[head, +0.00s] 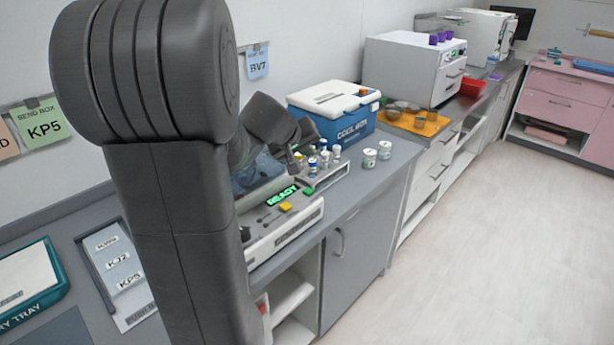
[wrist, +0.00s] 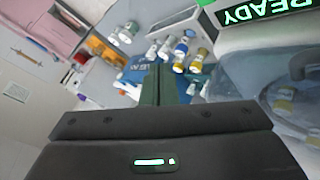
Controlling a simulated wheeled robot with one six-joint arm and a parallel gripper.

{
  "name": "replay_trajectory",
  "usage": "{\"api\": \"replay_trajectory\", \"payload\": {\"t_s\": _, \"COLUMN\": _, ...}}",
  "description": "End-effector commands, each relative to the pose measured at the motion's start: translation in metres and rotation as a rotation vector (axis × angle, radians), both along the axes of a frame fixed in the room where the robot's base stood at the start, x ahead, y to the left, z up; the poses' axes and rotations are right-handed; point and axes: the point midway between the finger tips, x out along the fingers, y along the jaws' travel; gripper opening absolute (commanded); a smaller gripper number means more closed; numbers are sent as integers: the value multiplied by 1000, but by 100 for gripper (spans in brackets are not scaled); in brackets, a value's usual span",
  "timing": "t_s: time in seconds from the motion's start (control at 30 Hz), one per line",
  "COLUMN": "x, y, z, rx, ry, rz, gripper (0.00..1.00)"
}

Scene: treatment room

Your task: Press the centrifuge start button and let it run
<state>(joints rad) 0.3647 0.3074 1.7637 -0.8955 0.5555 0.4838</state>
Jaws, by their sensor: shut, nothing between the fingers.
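The centrifuge (head: 290,228) stands on the counter, partly hidden behind my arm in the head view. Its green display reads READY (head: 282,195). On its front panel are a yellow button (head: 285,207) and a green button (head: 308,190). In the wrist view its display (wrist: 250,10) shows at the top right, beside a clear lid (wrist: 262,75) with yellow-capped tubes under it. My gripper (wrist: 158,72) is shut and empty, and sits above the centrifuge area. In the head view my wrist hangs over the centrifuge; the fingertips are hard to make out. I cannot tell any contact with a button.
A tube rack (head: 328,176) with several capped vials stands just beyond the centrifuge, with two white jars (head: 370,158) to its right. A blue cool box (head: 345,128) is behind them. A teal tray (head: 30,285) lies at the left. The floor (head: 470,240) at right is clear.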

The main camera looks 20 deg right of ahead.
Motion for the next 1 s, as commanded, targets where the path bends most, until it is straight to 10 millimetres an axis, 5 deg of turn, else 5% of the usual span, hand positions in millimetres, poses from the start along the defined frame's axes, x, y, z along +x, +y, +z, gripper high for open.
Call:
{"api": "replay_trajectory", "payload": {"t_s": 0.57, "x": 0, "y": 0, "z": -7, "rx": 0, "ry": 1, "rz": 0, "gripper": 0}}
{"api": "replay_trajectory", "payload": {"t_s": 1.0, "x": -1, "y": 0, "z": -63, "rx": 0, "ry": 2, "rz": -2, "gripper": 0}}
